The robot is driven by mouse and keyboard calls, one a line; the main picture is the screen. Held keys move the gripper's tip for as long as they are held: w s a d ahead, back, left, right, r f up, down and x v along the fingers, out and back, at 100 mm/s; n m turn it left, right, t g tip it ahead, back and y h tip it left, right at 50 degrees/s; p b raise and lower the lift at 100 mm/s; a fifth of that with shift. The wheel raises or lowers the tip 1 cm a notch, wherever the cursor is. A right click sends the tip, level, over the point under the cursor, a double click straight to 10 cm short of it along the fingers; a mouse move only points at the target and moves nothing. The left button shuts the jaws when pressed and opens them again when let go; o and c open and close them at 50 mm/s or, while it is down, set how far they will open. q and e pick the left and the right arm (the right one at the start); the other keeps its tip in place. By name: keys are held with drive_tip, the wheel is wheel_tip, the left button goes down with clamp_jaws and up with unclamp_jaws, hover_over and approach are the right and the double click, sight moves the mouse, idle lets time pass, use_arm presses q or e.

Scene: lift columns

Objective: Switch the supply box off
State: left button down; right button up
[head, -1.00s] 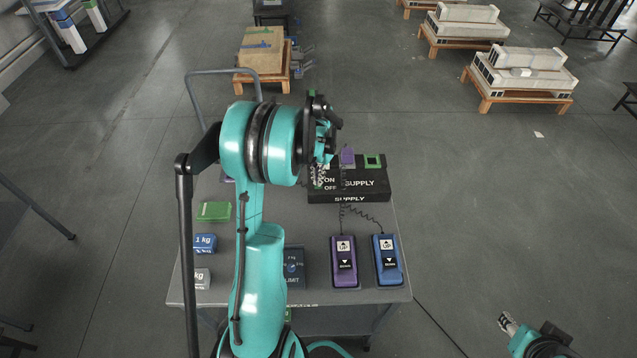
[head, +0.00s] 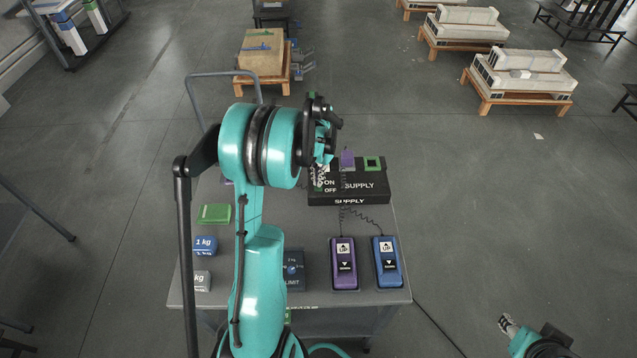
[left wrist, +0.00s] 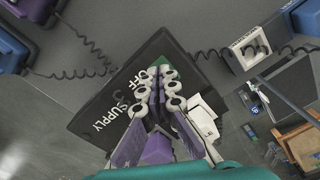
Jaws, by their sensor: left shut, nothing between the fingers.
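The black supply box (head: 375,190) lies at the far right of the grey cart top, with ON, OFF and SUPPLY printed in white. My left gripper (head: 319,180) is over its left end, by the ON and OFF labels. In the left wrist view the fingers (left wrist: 164,92) are shut and empty over the box (left wrist: 100,103), close to the OFF label. A small green part shows at the fingertips; the fingers hide much of it, and I cannot tell whether they touch it. My right gripper (head: 508,325) is at the lower right, off the cart; its jaw state is unclear.
A purple plug (head: 347,157) and a green-framed socket (head: 373,163) are at the box's back edge. Purple (head: 344,262) and blue (head: 387,262) handsets with coiled cords lie in front. Weights (head: 204,245), a green block (head: 214,213) and a limit box (head: 294,268) lie left.

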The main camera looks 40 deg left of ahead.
sight(318, 188)
use_arm(q)
drive_tip(key=shift+r+p, duration=1.55)
drive_tip(key=shift+r, duration=1.1)
drive_tip(key=s+d+r+m+t+b, duration=0.15)
drive_tip(key=s+d+r, duration=0.25)
drive_tip(key=d, duration=0.5)
drive_tip(key=s+d+r+t+b, duration=0.3)
drive_tip(key=s+d+r, duration=0.1)
drive_tip(key=d, duration=0.5)
drive_tip(key=s+d+f+t+b, duration=0.2)
drive_tip(key=s+d, duration=0.4)
drive_tip(key=s, duration=0.1)
drive_tip(key=shift+d+t, duration=0.35)
drive_tip(key=shift+s+m, duration=0.1)
drive_tip(key=shift+m, duration=0.15)
